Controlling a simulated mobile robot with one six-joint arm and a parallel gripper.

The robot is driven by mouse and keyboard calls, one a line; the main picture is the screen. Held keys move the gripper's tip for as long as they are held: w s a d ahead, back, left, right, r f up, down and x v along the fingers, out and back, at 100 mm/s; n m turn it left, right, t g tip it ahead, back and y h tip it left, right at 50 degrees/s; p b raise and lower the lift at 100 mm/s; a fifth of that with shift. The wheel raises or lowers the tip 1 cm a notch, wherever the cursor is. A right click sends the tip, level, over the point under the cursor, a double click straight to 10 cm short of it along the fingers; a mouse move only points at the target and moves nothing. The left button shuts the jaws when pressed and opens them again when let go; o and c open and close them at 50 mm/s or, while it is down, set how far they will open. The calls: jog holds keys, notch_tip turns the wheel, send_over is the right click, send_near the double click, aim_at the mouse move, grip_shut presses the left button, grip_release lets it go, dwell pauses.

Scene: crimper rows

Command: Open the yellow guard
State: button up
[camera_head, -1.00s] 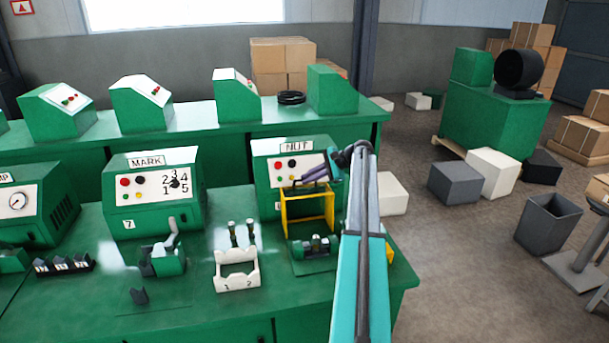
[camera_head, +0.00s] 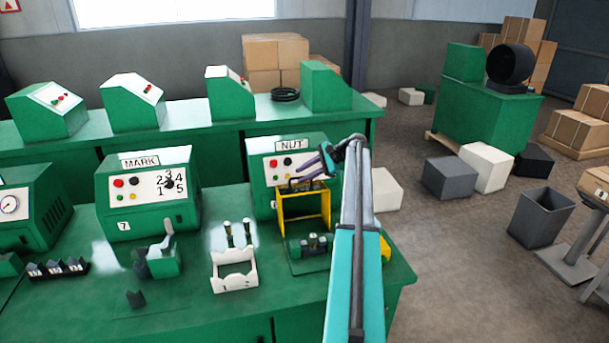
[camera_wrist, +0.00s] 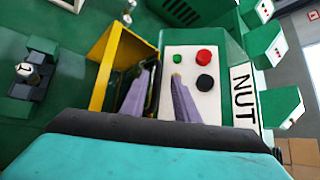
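The yellow guard (camera_head: 330,208) is a frame with dark panels, standing upright in front of the NUT machine (camera_head: 262,168). A black handle lies along its top edge. The green fixture (camera_head: 314,243) in front of the guard is uncovered. My gripper (camera_head: 300,175) is at the guard's top, by the handle, in the head view. In the wrist view my gripper (camera_wrist: 156,82) has its two grey-purple fingers apart, with the yellow guard (camera_wrist: 103,72) at the left and dark bars between the fingers. I cannot tell whether a finger touches the handle.
The machine's panel with red, black and green buttons (camera_wrist: 204,56) is close to the right finger. A white two-slot holder (camera_head: 234,283) and the MARK machine (camera_head: 145,195) stand left on the green bench. The floor beyond the bench's right end holds blocks and a bin.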

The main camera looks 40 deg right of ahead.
jog(key=shift+f, duration=0.15)
jog(key=shift+s+d+r+b, duration=0.3)
jog(key=shift+s+r+b, duration=0.05)
jog(key=shift+s, duration=0.15)
jog(key=b+v, duration=0.3)
jog(key=v, duration=0.9)
jog(key=shift+r+b, duration=0.3)
jog(key=shift+b, duration=0.05)
jog(key=shift+r, duration=0.15)
